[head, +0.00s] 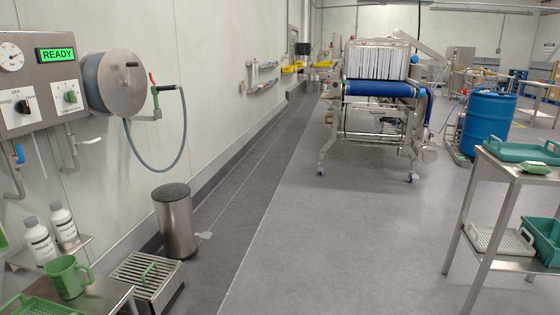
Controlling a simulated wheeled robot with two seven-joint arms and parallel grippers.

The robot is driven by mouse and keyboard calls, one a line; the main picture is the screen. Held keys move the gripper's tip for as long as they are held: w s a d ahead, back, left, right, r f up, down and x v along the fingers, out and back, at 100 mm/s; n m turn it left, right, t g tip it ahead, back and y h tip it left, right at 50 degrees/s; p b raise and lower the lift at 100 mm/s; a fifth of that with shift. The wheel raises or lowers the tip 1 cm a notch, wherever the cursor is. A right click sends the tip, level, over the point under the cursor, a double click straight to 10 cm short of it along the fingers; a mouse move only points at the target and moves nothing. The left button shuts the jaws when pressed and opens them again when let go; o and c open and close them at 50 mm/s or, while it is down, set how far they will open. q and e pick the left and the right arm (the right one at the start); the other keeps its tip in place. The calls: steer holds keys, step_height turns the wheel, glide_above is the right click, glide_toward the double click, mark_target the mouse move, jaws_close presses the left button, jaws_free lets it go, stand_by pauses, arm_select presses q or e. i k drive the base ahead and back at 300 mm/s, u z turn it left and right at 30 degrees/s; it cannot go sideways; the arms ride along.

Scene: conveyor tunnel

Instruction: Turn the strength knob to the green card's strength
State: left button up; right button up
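A steel control panel (50,68) hangs on the wall at the far left of the head view. It carries a green lit display (57,55) reading READY. A green knob (70,97) sits on a white plate below the display; its scale is too small to read. A black knob (24,105) sits on another white plate to its left, under the word OFF. I cannot tell from the lettering which knob is the strength knob. No green card can be made out for certain; a green edge (3,239) shows at the left border. Neither gripper is in view.
A hose reel (113,82) juts out right of the panel. Below are white bottles (39,241), a green jug (67,277), a steel bin (176,222) and a floor grate box (147,281). A steel trolley (505,176) stands at right. The middle floor is clear.

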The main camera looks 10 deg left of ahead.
mark_target(70, 96)
steer(key=u, duration=0.2)
steer(key=i, duration=1.95)
steer(key=u, duration=0.75)
